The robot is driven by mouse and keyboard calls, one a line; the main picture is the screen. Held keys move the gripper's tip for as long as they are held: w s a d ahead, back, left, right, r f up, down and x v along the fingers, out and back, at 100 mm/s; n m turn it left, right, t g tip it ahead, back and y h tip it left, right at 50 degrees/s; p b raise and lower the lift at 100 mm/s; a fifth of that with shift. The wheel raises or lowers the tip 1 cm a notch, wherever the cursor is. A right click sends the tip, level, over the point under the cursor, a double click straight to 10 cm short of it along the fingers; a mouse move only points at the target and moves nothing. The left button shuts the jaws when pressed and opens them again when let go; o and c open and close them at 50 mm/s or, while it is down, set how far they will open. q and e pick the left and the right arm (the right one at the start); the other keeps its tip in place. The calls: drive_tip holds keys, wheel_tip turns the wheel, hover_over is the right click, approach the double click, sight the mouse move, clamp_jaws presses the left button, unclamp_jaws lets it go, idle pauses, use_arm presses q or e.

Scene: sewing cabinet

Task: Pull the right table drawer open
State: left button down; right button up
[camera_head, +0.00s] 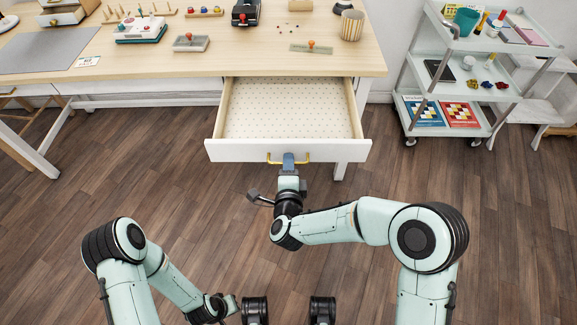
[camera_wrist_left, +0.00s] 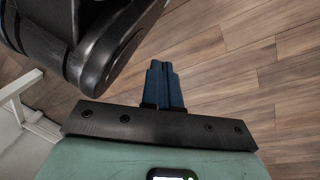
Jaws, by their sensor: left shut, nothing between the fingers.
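The right table drawer (camera_head: 225,150) is pulled well out from under the wooden table (camera_head: 150,62) in the head view. Its dotted inside looks empty. A yellow handle (camera_head: 303,157) sits on the middle of its white front. My right gripper (camera_head: 288,160) is at the handle, with its blue fingers over the bar's middle; the fingers hide that part, and I cannot tell whether they are closed around it. My left gripper (camera_head: 232,304) is low in the head view, away from the drawer. In the left wrist view its blue fingers (camera_wrist_left: 164,84) are together and empty above the floor.
A white trolley (camera_head: 440,118) with several items stands right of the table. The wooden floor (camera_head: 180,190) before the drawer is clear apart from my arms.

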drive_tip(key=shift+s, duration=0.1)
